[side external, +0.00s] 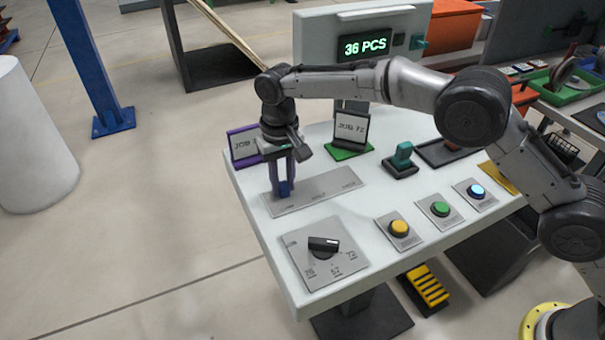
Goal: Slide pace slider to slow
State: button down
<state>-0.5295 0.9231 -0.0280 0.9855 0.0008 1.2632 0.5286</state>
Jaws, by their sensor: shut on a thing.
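The pace slider is a long grey plate (325,191) on the white console, with small labels along its front edge that are too small to read surely. Its dark blue knob (284,190) stands near the left end of the plate. My gripper (284,186) points straight down over that end, its two fingers shut on the knob. The fingers partly hide the knob and the plate's left part.
A rotary dial (324,245) sits in front of the slider. Yellow (399,228), green (440,209) and blue-lit (477,191) buttons lie to the right. Job cards (351,128) and a teal-handled switch (402,156) stand behind. A display (365,46) reads "36 PCS".

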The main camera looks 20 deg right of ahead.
jog(key=shift+a, duration=0.8)
jog(key=c, duration=0.7)
grip_release()
jog(key=shift+r, duration=6.9)
jog(key=shift+d, duration=0.15)
